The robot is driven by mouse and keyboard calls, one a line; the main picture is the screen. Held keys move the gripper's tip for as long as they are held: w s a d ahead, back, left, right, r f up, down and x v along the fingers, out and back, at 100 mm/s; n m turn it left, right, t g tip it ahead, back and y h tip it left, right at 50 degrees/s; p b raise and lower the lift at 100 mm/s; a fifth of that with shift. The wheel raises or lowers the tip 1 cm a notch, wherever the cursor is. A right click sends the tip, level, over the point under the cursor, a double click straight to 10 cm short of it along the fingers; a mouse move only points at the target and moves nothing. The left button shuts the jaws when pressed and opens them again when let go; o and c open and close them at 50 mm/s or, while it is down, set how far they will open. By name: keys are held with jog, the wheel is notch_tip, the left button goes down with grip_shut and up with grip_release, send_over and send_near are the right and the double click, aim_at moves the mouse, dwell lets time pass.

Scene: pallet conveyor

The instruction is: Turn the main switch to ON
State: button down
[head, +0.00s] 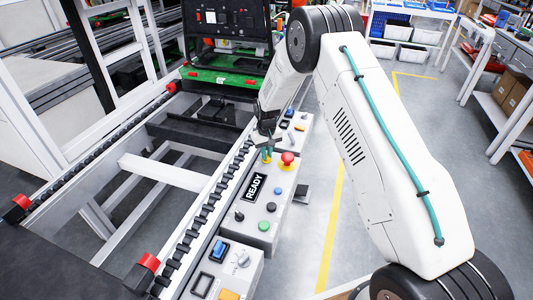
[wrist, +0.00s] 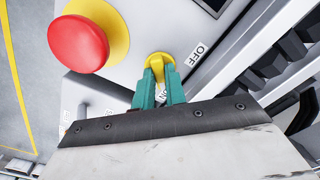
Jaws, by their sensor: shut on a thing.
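The main switch is a small yellow knob (wrist: 157,59) on a light grey panel. An OFF label (wrist: 197,55) lies to its right, and an ON label (wrist: 163,95) shows partly between the fingers below it. My gripper (wrist: 160,77) has its two teal fingers on either side of the knob's handle, shut on it. The fingers hide part of the handle, so I cannot tell exactly which label it points at. In the head view my gripper (head: 266,154) reaches down to the panel beside the red button, and it mostly covers the knob.
A red mushroom button (wrist: 78,43) on a yellow base stands close to the gripper; it also shows in the head view (head: 287,158). A READY display (head: 255,188) and several small buttons share the panel. The conveyor frame (head: 165,170) runs along the left.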

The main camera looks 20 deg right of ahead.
jog(key=c, duration=1.4)
grip_release()
jog(key=shift+c, duration=0.2)
notch_tip(320, 180, up, 8)
jog(key=shift+f, duration=0.1)
jog(key=s+d+r, duration=0.1)
jog(key=s+r, duration=0.9)
jog(key=s, duration=0.6)
jog(key=s+r+m+t, duration=0.1)
jog(key=s+r, duration=0.9)
jog(key=s, duration=0.6)
jog(key=s+d+r, duration=0.1)
jog(key=s+r, duration=0.9)
jog(key=s, duration=0.7)
jog(key=shift+d+m, duration=0.3)
jog(key=shift+d, duration=0.05)
